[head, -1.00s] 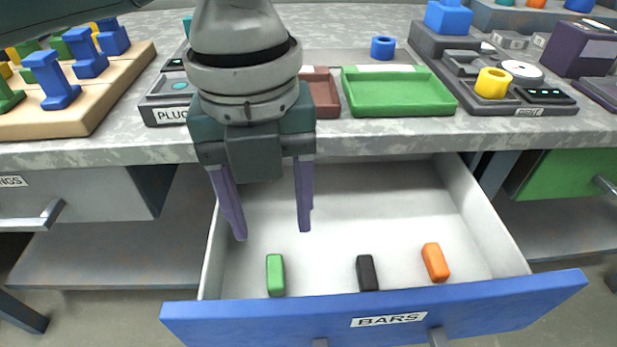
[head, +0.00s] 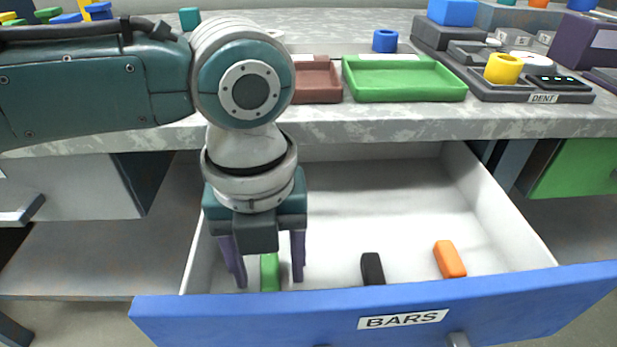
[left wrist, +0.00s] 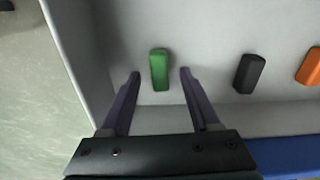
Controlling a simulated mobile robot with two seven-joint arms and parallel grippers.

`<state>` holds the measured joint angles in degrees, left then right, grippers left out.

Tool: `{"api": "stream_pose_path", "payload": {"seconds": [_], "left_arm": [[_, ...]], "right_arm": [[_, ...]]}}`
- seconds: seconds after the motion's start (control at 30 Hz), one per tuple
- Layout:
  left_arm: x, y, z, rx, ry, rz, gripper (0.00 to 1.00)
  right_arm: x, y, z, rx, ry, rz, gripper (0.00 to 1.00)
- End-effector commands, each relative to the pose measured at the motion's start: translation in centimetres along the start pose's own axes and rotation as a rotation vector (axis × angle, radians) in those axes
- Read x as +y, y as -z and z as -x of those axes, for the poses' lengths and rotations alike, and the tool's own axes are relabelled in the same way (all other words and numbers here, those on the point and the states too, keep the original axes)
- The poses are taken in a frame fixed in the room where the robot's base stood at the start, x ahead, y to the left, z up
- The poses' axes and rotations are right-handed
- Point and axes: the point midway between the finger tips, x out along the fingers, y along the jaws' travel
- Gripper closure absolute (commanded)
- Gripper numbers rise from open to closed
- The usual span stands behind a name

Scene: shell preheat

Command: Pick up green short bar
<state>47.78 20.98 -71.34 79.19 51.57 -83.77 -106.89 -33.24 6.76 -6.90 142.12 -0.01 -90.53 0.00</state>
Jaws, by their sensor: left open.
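The green short bar (head: 270,272) lies on the floor of the open drawer, near its front left. My left gripper (head: 268,284) is open and pointing down into the drawer, with one purple finger on each side of the bar in the head view. In the left wrist view the green bar (left wrist: 159,70) lies between the lines of the two open fingers (left wrist: 160,76), apart from both. The gripper is empty. My right gripper is in no view.
A black bar (head: 372,269) and an orange bar (head: 450,259) lie to the right in the same drawer. The blue drawer front (head: 500,297), labelled BARS, and the light side walls surround them. A green tray (head: 405,92) stands on the counter above.

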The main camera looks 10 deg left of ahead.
Motion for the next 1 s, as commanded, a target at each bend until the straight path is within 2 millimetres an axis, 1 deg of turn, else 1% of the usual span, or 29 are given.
{"api": "stream_pose_path", "payload": {"seconds": [0.13,0.67,0.7,1.0], "left_arm": [[0.00,-0.01,0.12,0.000,0.000,0.000,0.39],[0.02,-0.03,0.15,-0.001,0.000,0.001,0.98],[0.02,-0.03,0.15,-0.001,0.000,0.001,1.00],[0.01,-0.04,0.16,-0.001,0.000,0.001,1.00]], "right_arm": [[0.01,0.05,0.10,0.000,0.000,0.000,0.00],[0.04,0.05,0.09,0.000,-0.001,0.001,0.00],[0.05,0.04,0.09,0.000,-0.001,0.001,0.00],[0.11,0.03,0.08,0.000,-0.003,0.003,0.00]]}}
